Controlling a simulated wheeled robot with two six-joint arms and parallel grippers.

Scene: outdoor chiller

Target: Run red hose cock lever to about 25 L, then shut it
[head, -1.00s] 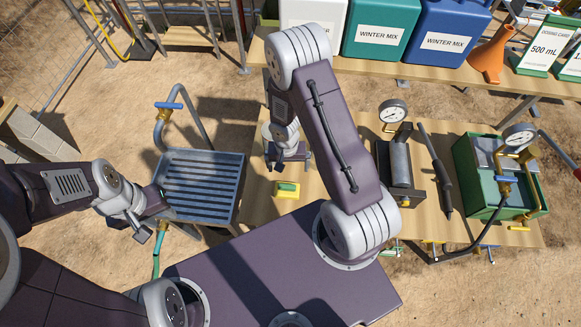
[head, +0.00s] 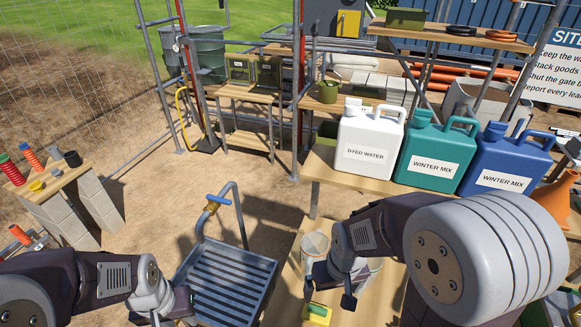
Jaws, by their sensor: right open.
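Two red upright pipes stand in the back left: one (head: 187,70) has a yellow hose (head: 182,112) hanging by it, the other (head: 297,70) stands further right. I cannot make out a red cock lever on either at this size. A brass tap with a blue lever (head: 218,199) sits on a bent grey pipe over a slatted grey tray (head: 222,283). My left gripper (head: 170,309) is low at the left of this tray, its fingers apart and nothing seen between them. My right gripper (head: 329,297) is open and empty above the wooden bench, right of the tray.
White (head: 368,143), teal (head: 436,155) and blue (head: 505,165) jugs stand on a plank shelf ahead of my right arm. A block-legged stand (head: 60,182) holds small items at left. Bare ground lies between.

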